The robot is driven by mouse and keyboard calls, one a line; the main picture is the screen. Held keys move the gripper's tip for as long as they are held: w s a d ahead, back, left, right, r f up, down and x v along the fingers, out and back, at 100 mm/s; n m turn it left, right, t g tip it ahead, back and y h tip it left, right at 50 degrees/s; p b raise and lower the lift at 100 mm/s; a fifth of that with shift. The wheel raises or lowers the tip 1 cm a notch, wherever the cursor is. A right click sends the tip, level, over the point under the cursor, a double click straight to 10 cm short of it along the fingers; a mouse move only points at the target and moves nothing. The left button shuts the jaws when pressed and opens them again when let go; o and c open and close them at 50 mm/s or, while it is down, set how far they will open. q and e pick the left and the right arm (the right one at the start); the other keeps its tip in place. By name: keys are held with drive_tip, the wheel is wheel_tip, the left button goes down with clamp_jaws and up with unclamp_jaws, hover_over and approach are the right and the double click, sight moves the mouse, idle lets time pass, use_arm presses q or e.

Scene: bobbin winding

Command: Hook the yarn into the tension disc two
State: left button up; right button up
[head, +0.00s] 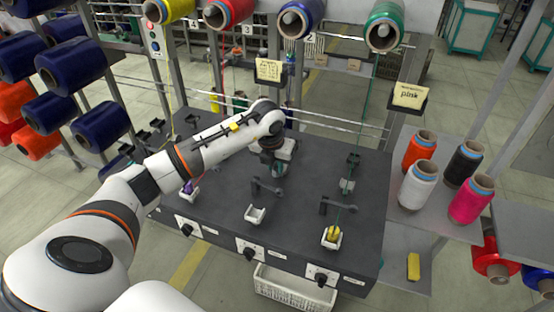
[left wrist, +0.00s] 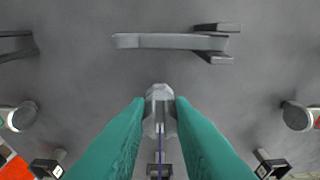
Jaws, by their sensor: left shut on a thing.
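My left gripper (head: 274,168) is low over the middle of the grey machine top in the head view. In the left wrist view its teal fingers (left wrist: 160,105) are closed around a small grey faceted piece (left wrist: 160,93) at their tips. A thin purple-blue yarn (left wrist: 160,140) runs between the fingers toward a small dark fitting (left wrist: 159,170) at the lower edge; I cannot tell whether it sits in a tension disc. The blue yarn cone (head: 300,18) hangs above the sign marked 2. The wrist hides the tension disc area in that lane. My right gripper is not in view.
A dark guide arm (left wrist: 168,41) lies ahead of the fingers in the left wrist view.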

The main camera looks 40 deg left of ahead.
use_arm(q)
drive_tip(key=shift+s+d, duration=0.1)
drive_tip(key=shift+s, duration=0.3)
drive_tip(key=shift+r, duration=0.1)
drive_tip(key=shift+p+v, duration=1.6)
drive_tip(key=shift+v, duration=0.65)
drive_tip(key=shift+r, duration=0.1)
drive_tip(key=shift+d, duration=0.1)
